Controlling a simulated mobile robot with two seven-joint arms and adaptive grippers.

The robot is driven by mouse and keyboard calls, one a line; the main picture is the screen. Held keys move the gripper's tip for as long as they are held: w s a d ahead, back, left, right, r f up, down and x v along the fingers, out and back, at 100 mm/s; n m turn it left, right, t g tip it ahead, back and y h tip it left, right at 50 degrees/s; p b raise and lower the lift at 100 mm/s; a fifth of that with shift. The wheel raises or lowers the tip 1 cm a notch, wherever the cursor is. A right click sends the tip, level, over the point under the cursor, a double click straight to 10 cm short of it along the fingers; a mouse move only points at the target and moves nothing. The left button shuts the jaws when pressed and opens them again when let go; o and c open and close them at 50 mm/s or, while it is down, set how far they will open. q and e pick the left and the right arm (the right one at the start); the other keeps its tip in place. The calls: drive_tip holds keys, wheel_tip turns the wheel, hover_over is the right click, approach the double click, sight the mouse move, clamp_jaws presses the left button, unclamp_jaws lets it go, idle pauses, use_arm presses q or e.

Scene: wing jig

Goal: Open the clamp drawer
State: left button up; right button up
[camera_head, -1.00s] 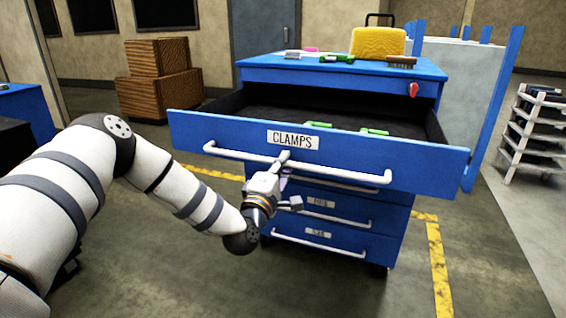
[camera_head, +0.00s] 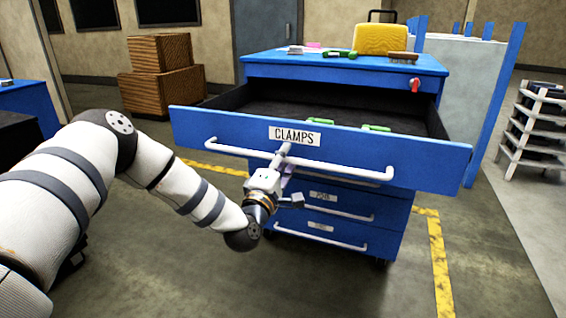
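The clamp drawer (camera_head: 235,138) has a blue front with a white "CLAMPS" label and stands far out of the blue cabinet (camera_head: 345,64). Green clamps (camera_head: 376,128) lie inside its dark tray. A long white bar handle (camera_head: 345,172) runs across its front. My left gripper (camera_head: 290,175) is at the handle, left of its middle. Its fingers are spread, one reaching up across the bar and the other lower and to the right. Whether the upper finger touches the bar is hard to tell. My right gripper is not in view.
Two lower drawers (camera_head: 322,225) are shut. A yellow case (camera_head: 382,39), a brush (camera_head: 402,57) and a green clamp (camera_head: 339,54) sit on the cabinet top. Wooden crates (camera_head: 160,85) stand at the back left, a white rack (camera_head: 528,130) at the right. Floor in front is clear.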

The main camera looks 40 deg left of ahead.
use_arm(q)
drive_tip(key=v, duration=1.2)
drive_tip(key=s+d+f+m+g+h+p, duration=0.1)
drive_tip(key=s+d+f+m+g+h, duration=0.45)
drive_tip(key=f, duration=0.45)
drive_tip(key=s+d+f+m+g+h+p, duration=0.1)
drive_tip(key=s+d+f+m+g+h, duration=0.1)
drive_tip(key=s+d+f+m+g, duration=0.65)
drive_tip(key=s+f+m+g, duration=0.1)
drive_tip(key=s+f, duration=0.35)
drive_tip(key=s+d+f+m+g, duration=0.1)
drive_tip(key=s+d+f+g, duration=0.1)
drive_tip(key=s, duration=0.7)
drive_tip(key=s+a+m+g+y, duration=0.1)
drive_tip(key=s+a+m+g, duration=0.1)
drive_tip(key=s, duration=0.5)
drive_tip(key=s+a+m+g+y, duration=0.1)
drive_tip(key=s+a+m+g, duration=0.1)
drive_tip(key=s, duration=0.5)
drive_tip(key=shift+s+r+g+y+p, duration=0.25)
drive_tip(key=shift+r+g+y+p, duration=0.15)
drive_tip(key=shift+g, duration=0.2)
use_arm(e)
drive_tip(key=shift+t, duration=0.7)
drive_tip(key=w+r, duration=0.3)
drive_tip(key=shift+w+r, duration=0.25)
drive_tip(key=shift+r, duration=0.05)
